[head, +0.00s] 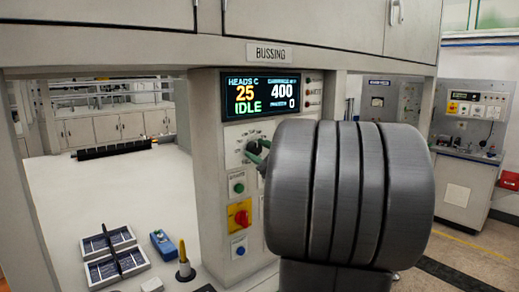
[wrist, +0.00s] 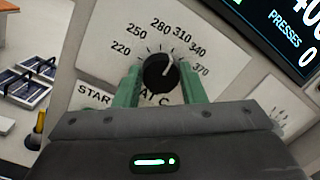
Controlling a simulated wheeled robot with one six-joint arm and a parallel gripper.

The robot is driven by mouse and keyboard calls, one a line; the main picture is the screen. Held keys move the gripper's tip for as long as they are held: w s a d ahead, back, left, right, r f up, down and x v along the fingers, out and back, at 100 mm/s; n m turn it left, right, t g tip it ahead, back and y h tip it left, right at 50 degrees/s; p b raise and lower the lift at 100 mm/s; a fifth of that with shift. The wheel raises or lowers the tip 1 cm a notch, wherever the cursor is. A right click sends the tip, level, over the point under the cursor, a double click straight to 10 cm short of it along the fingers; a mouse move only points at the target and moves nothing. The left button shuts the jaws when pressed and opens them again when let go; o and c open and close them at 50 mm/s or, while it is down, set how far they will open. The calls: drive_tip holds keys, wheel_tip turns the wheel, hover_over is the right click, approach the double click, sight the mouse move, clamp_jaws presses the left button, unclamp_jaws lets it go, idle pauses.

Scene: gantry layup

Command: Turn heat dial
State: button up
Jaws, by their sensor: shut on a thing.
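The heat dial (wrist: 157,75) is a black round knob on a white scale plate marked 220 to 370 in the wrist view. Its white pointer line aims up and right, roughly toward the 310 to 340 marks. My gripper (wrist: 161,82) has its green fingers on both sides of the knob and is shut on it. In the head view, my gripper (head: 258,152) reaches the dial plate, with my grey arm hiding much of the knob and plate. The display (head: 261,94) above reads heads 25, IDLE, 400 and 0.
Below the dial are a green start button (head: 238,188), a red-and-yellow switch (head: 240,215) and a blue button (head: 239,248).

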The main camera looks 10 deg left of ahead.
drive_tip(key=shift+m, duration=0.3)
drive_tip(key=o, duration=1)
drive_tip(key=shift+s+d+f, duration=0.2)
drive_tip(key=shift+s+d, duration=0.05)
drive_tip(key=shift+d, duration=0.2)
drive_tip(key=b+v, duration=0.3)
drive_tip(key=v, duration=1)
drive_tip(key=shift+a+r, duration=0.1)
drive_tip(key=p+x, duration=0.3)
drive_tip(key=x, duration=1.1)
